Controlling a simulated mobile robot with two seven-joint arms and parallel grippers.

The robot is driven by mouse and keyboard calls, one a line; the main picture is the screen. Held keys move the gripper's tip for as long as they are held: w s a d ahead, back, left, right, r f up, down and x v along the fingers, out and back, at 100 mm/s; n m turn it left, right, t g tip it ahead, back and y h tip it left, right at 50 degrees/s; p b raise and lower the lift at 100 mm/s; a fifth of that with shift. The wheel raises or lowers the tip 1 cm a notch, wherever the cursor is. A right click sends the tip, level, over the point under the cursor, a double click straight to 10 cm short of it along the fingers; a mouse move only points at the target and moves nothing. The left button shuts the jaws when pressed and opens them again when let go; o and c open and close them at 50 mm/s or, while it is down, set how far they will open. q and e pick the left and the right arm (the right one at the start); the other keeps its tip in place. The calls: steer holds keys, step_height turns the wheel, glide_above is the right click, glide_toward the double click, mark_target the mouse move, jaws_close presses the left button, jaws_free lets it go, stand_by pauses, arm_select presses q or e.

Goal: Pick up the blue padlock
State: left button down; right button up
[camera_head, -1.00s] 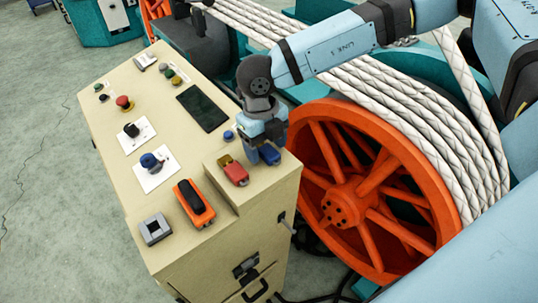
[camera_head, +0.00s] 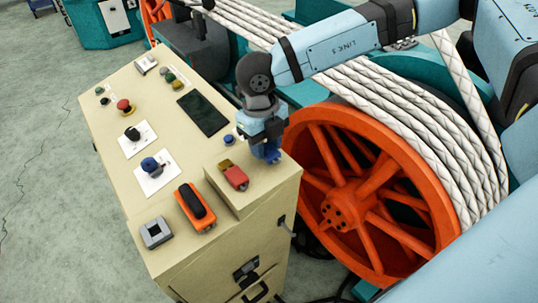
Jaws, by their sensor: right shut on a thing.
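The blue padlock (camera_head: 272,157) shows in the head view at the lower end of my right gripper (camera_head: 266,148), near the right corner of the beige cabinet top. My right gripper points down and is shut on the padlock; its fingers hide part of it. Whether the padlock is clear of the surface is hard to tell. A red padlock (camera_head: 236,178) with a brass-coloured part lies on the raised step just left of it. My left gripper is not in view.
The beige cabinet (camera_head: 215,240) carries an orange-and-black device (camera_head: 195,207), a grey square block (camera_head: 156,232), a dark screen (camera_head: 203,112), knobs and buttons. A large orange wheel (camera_head: 345,205) with white braided rope (camera_head: 420,125) stands close on the right.

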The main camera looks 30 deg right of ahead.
mark_target(265, 147)
steer(key=shift+r+p, duration=0.85)
steer(key=shift+r, duration=1.8)
